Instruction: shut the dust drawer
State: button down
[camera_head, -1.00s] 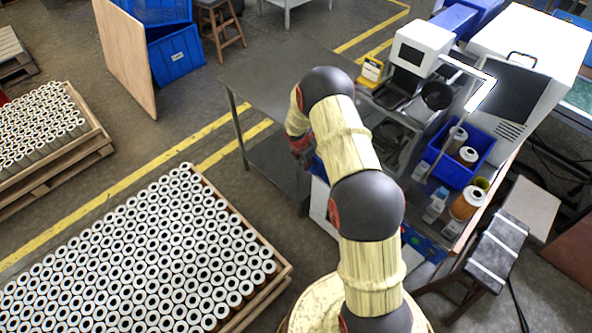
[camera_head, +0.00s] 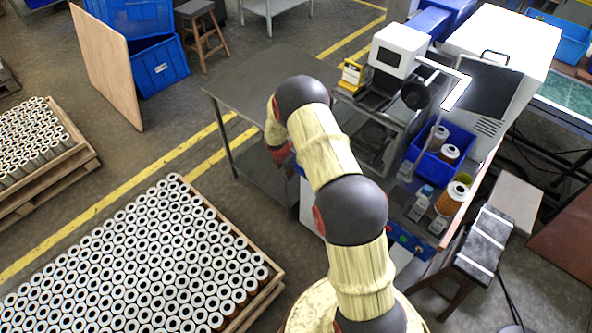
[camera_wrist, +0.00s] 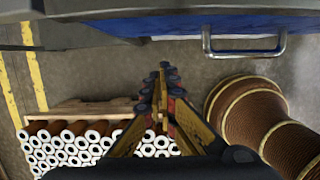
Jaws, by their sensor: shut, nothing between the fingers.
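In the wrist view, the blue drawer front (camera_wrist: 180,27) spans the top of the picture, with a metal bar handle (camera_wrist: 245,52) at its right part. A dark face and a grey panel lie behind it; how far the drawer stands out is hard to tell. My gripper (camera_wrist: 163,68) is shut and empty, its tips just below the blue front and left of the handle. I cannot tell whether the tips touch it. In the head view, my gripper (camera_head: 279,158) is partly visible beside the grey table, and my arm covers most of the drawer area.
A pallet of filter cartridges (camera_head: 150,265) stands at the lower left. The grey table (camera_head: 250,85) is behind my arm. The bench at right bears a blue bin (camera_head: 462,137) with cartridges. A dark stool (camera_head: 485,243) stands at the right front.

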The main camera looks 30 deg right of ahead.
jog(key=p+v, duration=0.1)
jog(key=v, duration=0.9)
jog(key=shift+p, duration=0.3)
jog(key=s+a+m+g, duration=0.1)
jog(key=s+m+g, duration=0.1)
jog(key=s+m, duration=0.5)
jog(key=s+a+r+m+t+y+b, duration=0.1)
jog(key=s+a+r+m+t, duration=0.1)
jog(key=s+a+r+m, duration=0.3)
jog(key=s+a+r+m+t+b, duration=0.2)
jog(key=s+a+r+m, duration=0.2)
jog(key=s+r, duration=0.9)
jog(key=s+a+r+m+t+y+b, duration=0.1)
jog(key=s+a+r+m, duration=0.4)
jog(key=s+r, duration=0.5)
notch_tip(320, 180, up, 7)
jog(key=shift+a+f+m+t+y+b, duration=0.1)
jog(key=shift+a+m+t+y+b, duration=0.2)
jog(key=shift+a+t+b, duration=0.5)
